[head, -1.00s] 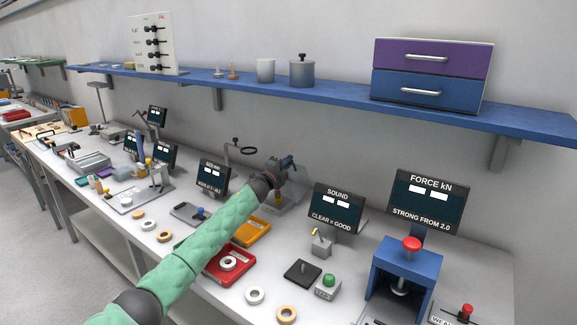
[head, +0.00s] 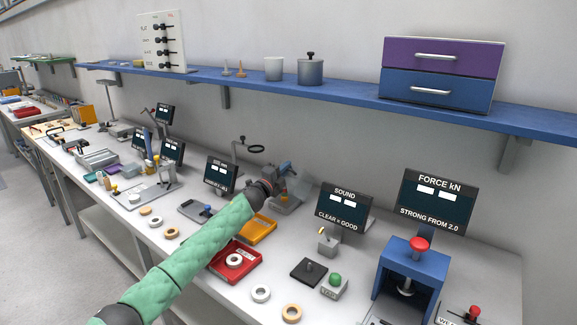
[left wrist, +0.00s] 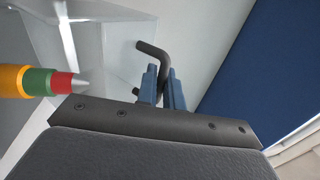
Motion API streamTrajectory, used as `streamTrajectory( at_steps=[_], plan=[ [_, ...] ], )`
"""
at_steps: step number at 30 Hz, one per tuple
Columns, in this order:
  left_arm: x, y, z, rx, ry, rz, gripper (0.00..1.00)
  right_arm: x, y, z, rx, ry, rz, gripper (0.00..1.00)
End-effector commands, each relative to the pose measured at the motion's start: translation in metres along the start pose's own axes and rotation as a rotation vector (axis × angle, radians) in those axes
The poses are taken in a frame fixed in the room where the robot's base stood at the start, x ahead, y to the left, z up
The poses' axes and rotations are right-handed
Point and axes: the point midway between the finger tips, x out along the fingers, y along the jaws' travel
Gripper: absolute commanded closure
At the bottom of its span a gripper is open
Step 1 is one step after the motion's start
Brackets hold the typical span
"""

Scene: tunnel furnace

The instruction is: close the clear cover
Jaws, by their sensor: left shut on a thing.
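My left gripper (head: 284,169) is at the back of the bench, under the blue shelf, beside a grey fixture (head: 286,207). In the left wrist view its two blue fingers (left wrist: 163,90) are close together on a dark bent handle (left wrist: 154,50), whose upper end sticks out past the fingertips. A clear cover (left wrist: 105,40) shows there as a see-through panel left of the handle. The cover is hard to make out in the head view, where my gripper and arm hide part of the fixture. My right gripper is not in view.
The blue shelf (head: 340,92) runs above the gripper. Several dark display signs (head: 344,205) stand along the bench. A red tray (head: 254,259), a yellow tray (head: 262,231) and a blue press (head: 408,268) are near. A striped pointed object (left wrist: 40,81) is close left of the fingers.

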Motion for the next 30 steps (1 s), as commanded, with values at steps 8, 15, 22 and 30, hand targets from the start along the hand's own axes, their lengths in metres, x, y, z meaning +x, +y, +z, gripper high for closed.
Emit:
streamTrajectory(
  at_steps=[8, 15, 22, 30],
  plan=[
    [-0.0050, 0.0016, -0.0007, 0.000, 0.001, 0.000, 1.00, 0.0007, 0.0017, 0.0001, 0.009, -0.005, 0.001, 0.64],
    [-0.0050, 0.0017, -0.0006, 0.000, 0.001, 0.001, 1.00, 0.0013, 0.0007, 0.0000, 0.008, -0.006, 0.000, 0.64],
    [-0.0049, 0.0017, -0.0005, 0.000, 0.000, 0.001, 0.76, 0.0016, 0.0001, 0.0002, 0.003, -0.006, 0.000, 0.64],
    [-0.0092, 0.0033, 0.0001, 0.000, 0.000, 0.002, 0.76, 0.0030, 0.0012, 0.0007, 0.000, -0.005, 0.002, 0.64]
  ],
)
